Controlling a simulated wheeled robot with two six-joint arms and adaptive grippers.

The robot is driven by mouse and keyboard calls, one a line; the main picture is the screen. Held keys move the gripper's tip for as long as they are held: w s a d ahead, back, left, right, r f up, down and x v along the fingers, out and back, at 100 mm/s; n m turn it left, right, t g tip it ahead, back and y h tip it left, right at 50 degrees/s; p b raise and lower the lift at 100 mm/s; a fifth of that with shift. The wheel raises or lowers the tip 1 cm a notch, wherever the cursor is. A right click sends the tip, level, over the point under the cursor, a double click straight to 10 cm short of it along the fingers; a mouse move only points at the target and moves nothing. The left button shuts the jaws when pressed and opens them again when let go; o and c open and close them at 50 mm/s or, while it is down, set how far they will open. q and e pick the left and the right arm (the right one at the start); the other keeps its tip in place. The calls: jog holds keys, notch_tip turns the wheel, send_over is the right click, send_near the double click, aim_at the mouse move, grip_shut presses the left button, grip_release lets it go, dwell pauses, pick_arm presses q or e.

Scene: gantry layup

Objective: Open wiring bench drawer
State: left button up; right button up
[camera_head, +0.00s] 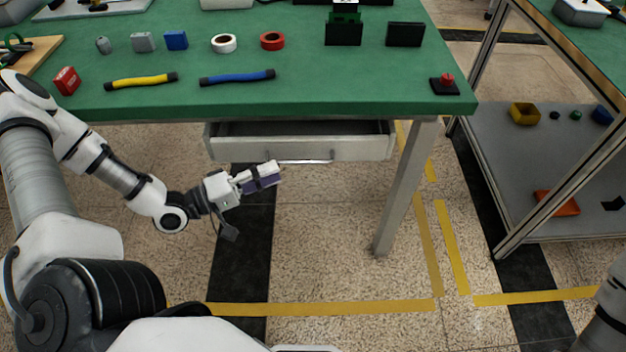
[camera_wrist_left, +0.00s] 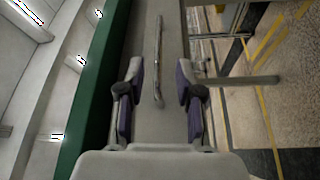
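The wiring bench (camera_head: 330,98) has a green top. Its pale grey drawer (camera_head: 300,148) stands partly out from under it, with the dark inside showing above the front. A thin metal bar handle (camera_head: 305,161) runs along the drawer front. My right gripper is out of view.
Rolls of tape, a yellow and a blue cable piece (camera_head: 237,78), small blocks and a red button (camera_head: 446,83) lie on the bench. A bench leg (camera_head: 405,190) stands right of the drawer. A shelf trolley (camera_head: 530,170) is farther right. Floor before the drawer is clear.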

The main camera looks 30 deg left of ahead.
aim_at(302, 161)
pick_arm(q)
jog(key=b+x, duration=0.4)
jog(key=x, duration=0.3)
jog(key=shift+w+d, duration=0.1)
jog(key=shift+d, duration=0.1)
jog(key=shift+w+d, duration=0.1)
jog(key=shift+w, duration=0.05)
jog(key=shift+r, duration=0.1)
grip_shut()
